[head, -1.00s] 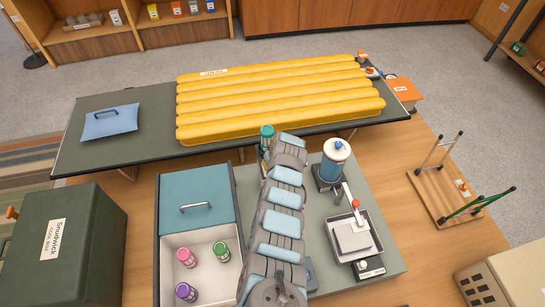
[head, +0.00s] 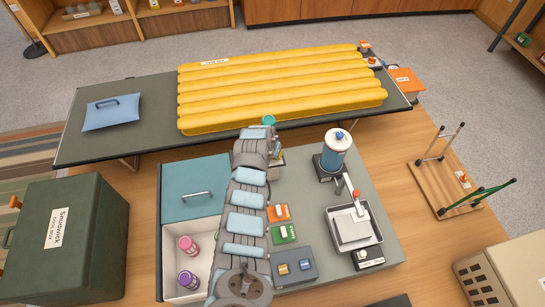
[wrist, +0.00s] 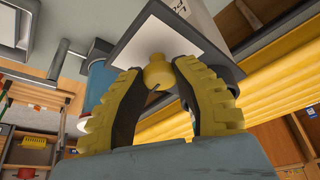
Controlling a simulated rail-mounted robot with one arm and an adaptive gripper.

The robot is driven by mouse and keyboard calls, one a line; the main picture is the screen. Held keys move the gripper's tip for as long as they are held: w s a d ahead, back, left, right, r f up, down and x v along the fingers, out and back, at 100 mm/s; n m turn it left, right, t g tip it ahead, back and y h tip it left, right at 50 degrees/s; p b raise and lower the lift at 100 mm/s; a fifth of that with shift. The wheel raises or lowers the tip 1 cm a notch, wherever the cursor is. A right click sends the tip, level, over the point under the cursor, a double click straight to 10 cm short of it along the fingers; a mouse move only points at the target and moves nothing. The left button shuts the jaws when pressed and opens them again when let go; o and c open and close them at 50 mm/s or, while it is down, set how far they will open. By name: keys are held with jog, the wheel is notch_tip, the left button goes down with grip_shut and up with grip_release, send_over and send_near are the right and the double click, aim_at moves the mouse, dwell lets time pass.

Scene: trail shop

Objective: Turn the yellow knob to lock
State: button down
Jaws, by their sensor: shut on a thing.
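In the wrist view, a yellow knob (wrist: 157,78) sticks out from a dark-edged panel (wrist: 213,71) with a white plate and partly cut-off lettering. My gripper (wrist: 158,66) has its two yellow-ribbed fingers on either side of the knob, shut on it, with the tips close to the panel. The knob's exact angle cannot be told. In the head view, my arm hides the gripper and the knob. A sliver of a pale device (head: 277,157) and a teal-topped item (head: 269,120) show beside and beyond the arm's end.
The grey worktop holds a blue-bodied canister (head: 335,155), a scale-like device (head: 353,228), orange (head: 278,213) and green (head: 283,234) boxes and a grey block (head: 294,266). A teal-lidded bin (head: 196,187) stands left. A yellow mattress (head: 280,88) lies on the cot behind.

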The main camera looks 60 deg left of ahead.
jog(key=shift+f+m+h+b, duration=0.25)
jog(key=shift+m+h+b, duration=0.15)
jog(key=shift+m+b, duration=0.45)
jog(key=shift+m, duration=0.25)
jog(key=c, duration=0.7)
grip_release()
jog(key=shift+r, duration=0.15)
jog(key=shift+r, duration=0.15)
jog(key=shift+s+r, duration=0.15)
jog(key=shift+r, duration=0.3)
jog(key=shift+s+d+r, duration=0.15)
jog(key=shift+s+r, duration=0.15)
jog(key=shift+r, duration=0.3)
jog(key=shift+v, duration=4.7)
